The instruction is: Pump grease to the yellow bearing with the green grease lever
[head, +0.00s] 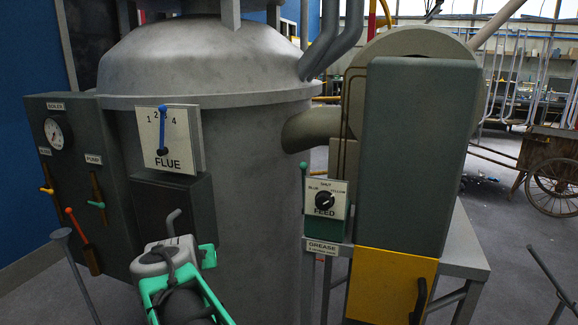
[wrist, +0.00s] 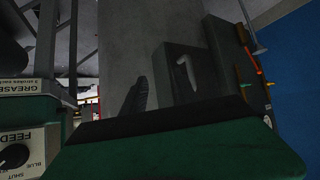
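The dial also shows upside down at the left of the wrist view (wrist: 14,157). My gripper (head: 170,257) is low left of the lever, apart from it, before the boiler; its fingers are not clear. I cannot make out a yellow bearing.
The boiler (head: 245,160) fills the middle. A flue plate (head: 168,140) with a blue lever and a dark panel (head: 75,150) with small levers stand left. A tall grey-green housing (head: 415,150) and a yellow panel (head: 390,285) stand right of the feed box. Floor shows at far right.

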